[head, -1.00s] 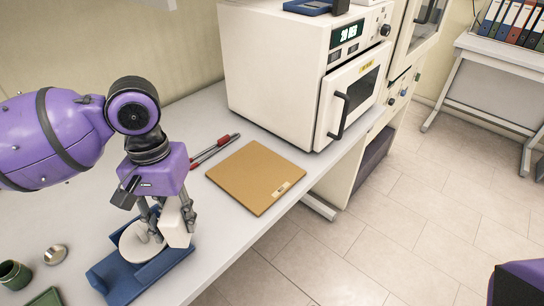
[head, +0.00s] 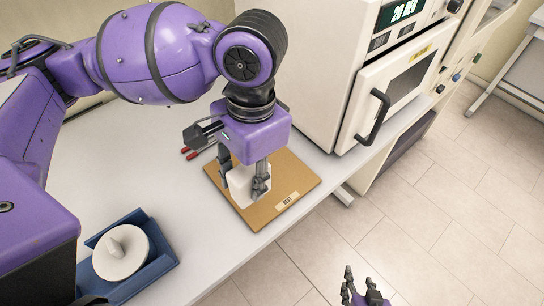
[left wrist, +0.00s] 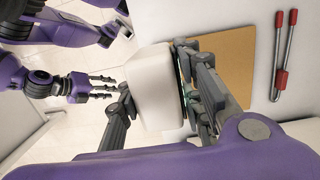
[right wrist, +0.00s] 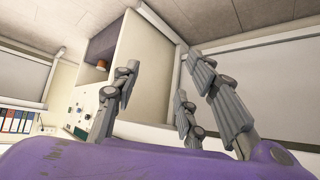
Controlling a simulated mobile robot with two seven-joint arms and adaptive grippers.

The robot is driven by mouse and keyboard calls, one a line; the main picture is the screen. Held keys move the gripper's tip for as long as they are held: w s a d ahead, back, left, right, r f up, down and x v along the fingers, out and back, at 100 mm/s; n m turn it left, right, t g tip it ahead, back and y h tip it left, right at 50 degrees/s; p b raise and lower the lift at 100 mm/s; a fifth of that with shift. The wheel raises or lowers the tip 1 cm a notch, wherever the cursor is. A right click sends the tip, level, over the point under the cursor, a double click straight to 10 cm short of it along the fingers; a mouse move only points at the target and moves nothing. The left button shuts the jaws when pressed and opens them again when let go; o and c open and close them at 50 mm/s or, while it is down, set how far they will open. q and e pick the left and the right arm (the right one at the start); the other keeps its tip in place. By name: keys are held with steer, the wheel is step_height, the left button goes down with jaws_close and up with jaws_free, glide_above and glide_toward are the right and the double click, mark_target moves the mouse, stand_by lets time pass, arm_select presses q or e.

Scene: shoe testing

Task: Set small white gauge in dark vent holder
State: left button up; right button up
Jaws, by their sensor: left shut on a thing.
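My left gripper (head: 243,184) is shut on a small white block (head: 238,190), which may be the gauge. It is over the tan board (head: 290,178); I cannot tell whether the block touches the board. The block (left wrist: 152,88) also shows between the fingers in the left wrist view. A blue tray (head: 165,263) at the lower left holds a round white disc with a knob (head: 122,255). No dark vent holder can be clearly made out. My right gripper (head: 362,292) is open and empty, low over the floor side; its spread fingers (right wrist: 165,95) show in the right wrist view.
A white oven (head: 330,75) with a dark handle (head: 374,118) stands behind the board. Red-handled tongs (left wrist: 282,55) lie beside the board. The bench's front edge runs close by the board and tray. The bench between tray and board is clear.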

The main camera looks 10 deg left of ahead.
arm_select(q)
steer(key=w+f, duration=0.3)
steer(key=w, duration=0.1)
steer(key=w+a+f+b, duration=0.1)
steer(key=w+f, duration=0.1)
steer(key=w, duration=0.1)
steer(key=w+f+b, duration=0.1)
steer(key=w+f, duration=0.2)
steer(key=w, duration=0.1)
steer(key=shift+w+a+f, duration=0.3)
steer(key=shift+w+a, duration=0.05)
steer(key=shift+w+f, duration=0.3)
steer(key=f, duration=0.3)
steer(key=shift+w+a+f+b, duration=0.1)
steer(key=shift+w+f+b, duration=0.2)
steer(key=shift+b, duration=0.05)
arm_select(e)
steer(key=s+f, duration=0.2)
steer(key=shift+d+f, duration=0.35)
steer(key=shift+f, duration=0.05)
arm_select(q)
steer(key=o, duration=0.8)
steer(key=shift+f, duration=0.1)
steer(key=o, duration=0.4)
steer(key=shift+o, duration=0.2)
arm_select(e)
steer(key=shift+s+d+f+g, duration=0.1)
steer(key=shift+s+d+g, duration=0.15)
steer(key=shift+s, duration=0.25)
